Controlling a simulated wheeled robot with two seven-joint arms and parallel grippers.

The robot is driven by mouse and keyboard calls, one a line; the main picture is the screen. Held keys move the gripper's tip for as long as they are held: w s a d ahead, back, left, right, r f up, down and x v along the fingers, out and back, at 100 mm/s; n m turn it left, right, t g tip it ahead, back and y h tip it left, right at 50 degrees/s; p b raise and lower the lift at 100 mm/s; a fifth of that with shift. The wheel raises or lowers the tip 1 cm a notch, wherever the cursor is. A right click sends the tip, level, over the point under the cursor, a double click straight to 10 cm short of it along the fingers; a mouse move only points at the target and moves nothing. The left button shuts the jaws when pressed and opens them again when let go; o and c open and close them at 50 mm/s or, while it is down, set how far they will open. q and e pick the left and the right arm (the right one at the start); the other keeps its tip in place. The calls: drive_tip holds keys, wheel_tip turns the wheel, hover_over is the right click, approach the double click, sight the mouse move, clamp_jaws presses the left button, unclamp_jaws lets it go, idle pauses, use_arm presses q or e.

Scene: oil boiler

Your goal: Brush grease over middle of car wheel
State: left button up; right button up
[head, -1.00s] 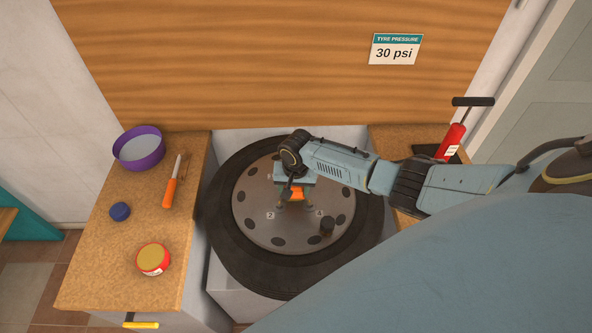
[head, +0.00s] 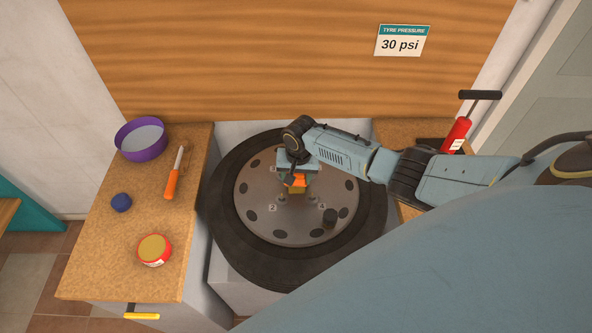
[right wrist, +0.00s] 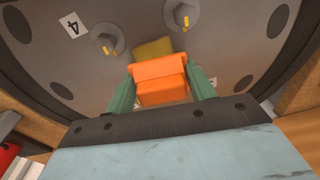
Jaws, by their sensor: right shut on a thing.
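The car wheel stands in the gap between the counters, with a black tyre (head: 233,258) and a round grey metal middle (head: 262,215) bearing bolts and number labels. My right gripper (head: 298,176) is over the wheel's middle and shut on an orange brush (head: 298,181). In the right wrist view the two green fingers hold the orange handle (right wrist: 160,85), and the yellowish brush end (right wrist: 153,48) points at the metal face between the bolts. I cannot tell whether it touches the face. A red tin with tan contents (head: 154,249), likely grease, sits on the left counter.
The left counter (head: 105,265) also holds a purple bowl (head: 141,139), a blue round object (head: 121,202) and an orange-handled tool (head: 173,180). A red pump (head: 457,133) stands on the right counter.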

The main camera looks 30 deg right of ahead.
drive_tip(key=shift+s+d+r+p, duration=0.1)
drive_tip(key=shift+s+d+p, duration=0.2)
drive_tip(key=shift+d+p, duration=0.25)
drive_tip(key=shift+w+a+b, duration=0.2)
drive_tip(key=shift+w+a, duration=0.1)
drive_tip(key=shift+a, duration=0.25)
drive_tip(key=shift+w+a+b, duration=0.15)
drive_tip(key=shift+w+a, duration=0.15)
drive_tip(key=shift+a, duration=0.2)
drive_tip(key=shift+s+d+p, duration=0.35)
drive_tip(key=shift+d+p, duration=0.05)
drive_tip(key=shift+d, duration=0.15)
drive_tip(key=shift+s+d+p, duration=0.3)
drive_tip(key=shift+d+p, duration=0.1)
drive_tip(key=shift+d, duration=0.1)
drive_tip(key=shift+w+a+b, duration=0.2)
drive_tip(key=shift+w+a, duration=0.1)
drive_tip(key=shift+a, duration=0.25)
drive_tip(key=shift+w+a+b, duration=0.2)
drive_tip(key=shift+w+a, duration=0.1)
drive_tip(key=shift+a, duration=0.2)
drive_tip(key=shift+s+d+p, duration=0.4)
drive_tip(key=shift+d+p, duration=0.2)
drive_tip(key=shift+d, duration=0.1)
drive_tip(key=shift+s+d, duration=0.2)
drive_tip(key=shift+d, duration=0.15)
drive_tip(key=shift+w+a, duration=0.3)
drive_tip(key=shift+a, duration=0.25)
